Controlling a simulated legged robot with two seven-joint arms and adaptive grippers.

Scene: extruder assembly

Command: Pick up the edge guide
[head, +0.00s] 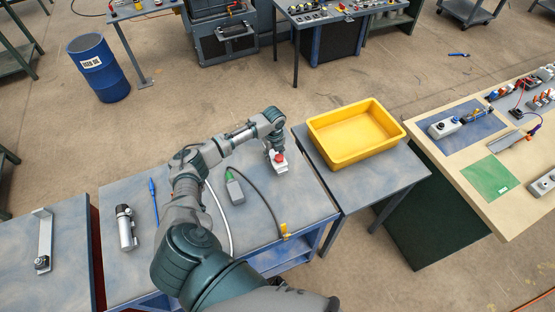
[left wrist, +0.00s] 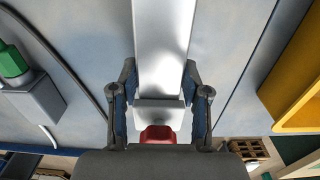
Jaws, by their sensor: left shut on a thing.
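The edge guide (left wrist: 165,40) is a long silver metal bar with a pale block and a red knob (left wrist: 157,133) at its near end. In the head view it shows as a short pale piece (head: 281,168) with a red top, mostly below my gripper. My left gripper (left wrist: 160,72) is shut on it, with one dark finger on each side of the bar. In the head view my left gripper (head: 273,146) is near the table's far right corner. I cannot tell whether the guide touches the tabletop. My right gripper is not in view.
A yellow bin (head: 355,150) stands on the side table to the right. A grey box with a green cap (head: 235,190) and a cable lie left of my gripper. A silver cylinder (head: 125,230), a blue tool (head: 153,200) and a metal bracket (head: 44,240) lie farther left.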

